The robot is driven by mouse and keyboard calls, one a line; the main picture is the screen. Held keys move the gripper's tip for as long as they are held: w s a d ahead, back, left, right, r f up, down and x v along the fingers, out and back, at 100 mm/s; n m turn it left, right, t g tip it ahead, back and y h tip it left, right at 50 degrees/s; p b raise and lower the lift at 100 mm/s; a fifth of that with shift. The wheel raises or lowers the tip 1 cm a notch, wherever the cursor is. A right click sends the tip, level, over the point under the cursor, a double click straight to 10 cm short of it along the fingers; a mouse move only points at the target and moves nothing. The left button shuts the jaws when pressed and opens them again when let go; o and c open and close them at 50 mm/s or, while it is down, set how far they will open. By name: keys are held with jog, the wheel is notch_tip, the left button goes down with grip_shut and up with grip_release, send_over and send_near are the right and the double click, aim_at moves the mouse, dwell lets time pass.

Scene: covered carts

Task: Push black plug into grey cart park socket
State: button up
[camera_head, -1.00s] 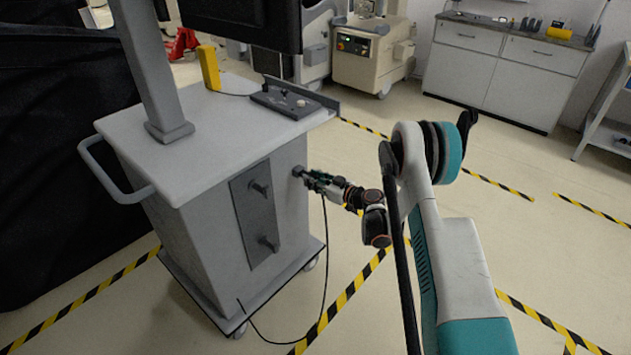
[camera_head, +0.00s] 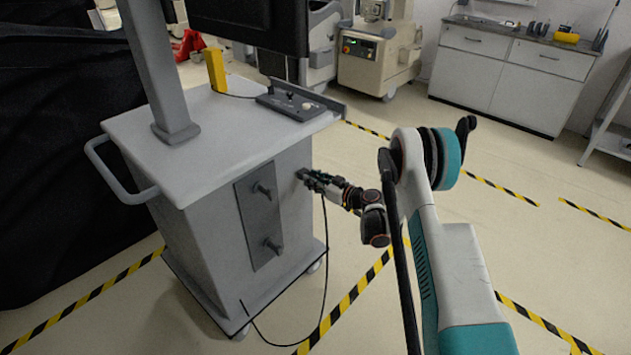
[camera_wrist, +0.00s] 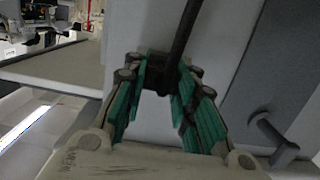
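The grey cart (camera_head: 220,215) stands left of centre in the head view, with a bare side panel carrying two dark hooks. My gripper (camera_head: 312,180) is at the right part of that side, its fingertips close against the cart face. In the wrist view, the green-padded fingers of my gripper (camera_wrist: 160,88) stand on both sides of the black plug (camera_wrist: 157,70). The plug is at the cart face, and its black cable (camera_wrist: 184,32) crosses in front. Whether the pads touch the plug, and how deep it sits, I cannot tell. The park socket is hidden behind the plug.
The cable (camera_head: 325,250) hangs down to the floor and loops to the cart's lower corner. A hook (camera_wrist: 270,135) juts out right of my gripper in the wrist view. A control box (camera_head: 295,102) lies on the cart top. Floor to the right is open.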

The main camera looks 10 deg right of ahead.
jog(key=o, duration=0.5)
jog(key=shift+c, duration=0.2)
jog(key=v, duration=1.2)
